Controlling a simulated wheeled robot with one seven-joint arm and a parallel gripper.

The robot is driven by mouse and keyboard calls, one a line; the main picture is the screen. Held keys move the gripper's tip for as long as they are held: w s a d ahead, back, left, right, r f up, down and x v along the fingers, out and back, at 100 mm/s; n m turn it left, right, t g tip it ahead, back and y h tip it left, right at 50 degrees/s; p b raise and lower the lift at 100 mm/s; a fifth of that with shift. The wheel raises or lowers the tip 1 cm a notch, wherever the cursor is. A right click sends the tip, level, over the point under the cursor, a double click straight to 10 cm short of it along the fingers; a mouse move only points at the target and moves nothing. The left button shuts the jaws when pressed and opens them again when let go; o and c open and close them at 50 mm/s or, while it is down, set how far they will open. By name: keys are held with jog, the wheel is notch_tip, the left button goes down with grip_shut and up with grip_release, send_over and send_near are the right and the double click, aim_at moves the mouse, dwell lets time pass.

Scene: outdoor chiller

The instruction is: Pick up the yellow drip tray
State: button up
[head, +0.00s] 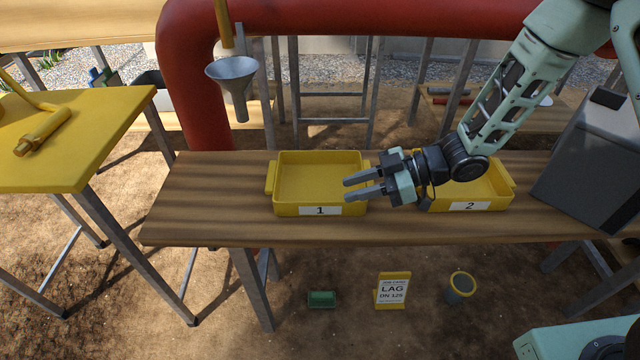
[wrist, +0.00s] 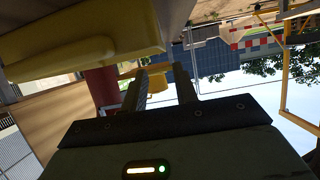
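Two yellow trays stand on the wooden bench: the tray labelled 1 (head: 291,211) in the middle and the tray labelled 2 (head: 490,206) to its right. Both are upright, with side handles. My gripper (head: 347,189) points left in the head view, its fingers overlapping the right side of tray 1; my wrist and forearm hide part of tray 2. In the wrist view my gripper (wrist: 161,70) is open, with nothing between its fingers. A yellow tray (wrist: 85,42) fills the upper left there, apart from the fingers; I cannot tell which one.
A grey box (head: 590,165) stands at the bench's right end. A grey funnel (head: 232,75) hangs before a red pipe (head: 190,95). A yellow table (head: 75,145) is at left. A green block (head: 321,299), sign (head: 392,290) and cup (head: 461,286) are below the bench. The bench's left end is clear.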

aim_at(341, 213)
jog(key=x, duration=0.3)
jog(key=shift+a+f, duration=0.1)
jog(key=shift+s+b+x, duration=0.15)
jog(key=shift+b+x, duration=0.1)
jog(key=shift+x, duration=1.1)
jog(key=shift+s+b+x, duration=0.15)
jog(key=shift+b+x, duration=0.05)
jog(key=shift+x, duration=1.15)
jog(key=shift+c, duration=0.3)
grip_shut()
